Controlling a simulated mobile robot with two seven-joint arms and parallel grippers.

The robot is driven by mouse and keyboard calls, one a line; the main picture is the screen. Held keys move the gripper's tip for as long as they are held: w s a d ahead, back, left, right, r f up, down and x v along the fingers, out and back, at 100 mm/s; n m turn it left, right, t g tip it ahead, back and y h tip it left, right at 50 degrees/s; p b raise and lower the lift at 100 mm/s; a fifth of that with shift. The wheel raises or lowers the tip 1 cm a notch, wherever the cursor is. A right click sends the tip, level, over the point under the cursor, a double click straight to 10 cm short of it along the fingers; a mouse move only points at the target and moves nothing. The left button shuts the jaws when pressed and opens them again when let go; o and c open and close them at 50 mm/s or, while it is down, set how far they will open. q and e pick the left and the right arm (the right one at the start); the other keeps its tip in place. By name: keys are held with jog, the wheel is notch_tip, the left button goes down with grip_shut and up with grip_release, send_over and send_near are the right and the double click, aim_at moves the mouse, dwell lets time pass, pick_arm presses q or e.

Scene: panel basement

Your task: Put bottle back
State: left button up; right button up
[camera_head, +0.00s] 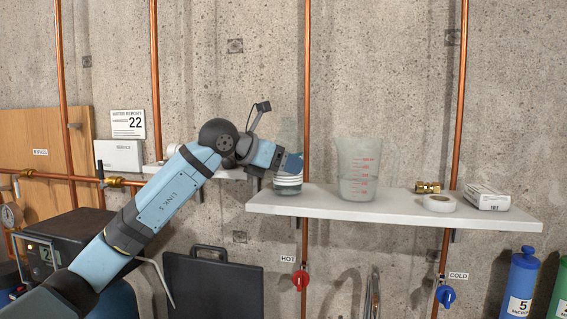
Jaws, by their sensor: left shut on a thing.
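A clear bottle (289,133) stands upright above the left end of the white wall shelf (400,209). A pale, ringed part of it shows below my gripper. My left gripper (288,163) is shut on the bottle at mid-height, reaching in from the left, and hides part of it. The bottle's base is at about the height of the shelf top; I cannot tell whether it touches. My right gripper is not in view.
A clear measuring beaker (357,165) stands right of the bottle. Further right are a brass fitting (427,187), a white tape roll (439,203) and a small white box (486,197). A copper pipe (307,90) runs up the wall behind the bottle.

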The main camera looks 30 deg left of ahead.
pick_arm(q)
jog(key=shift+d+f, duration=0.1)
jog(key=shift+f, duration=0.1)
jog(key=o, duration=1)
jog(key=shift+o, duration=0.2)
jog(key=shift+r, duration=0.15)
jog(key=shift+r, duration=0.25)
jog(key=b+v, duration=0.2)
jog(key=v, duration=1)
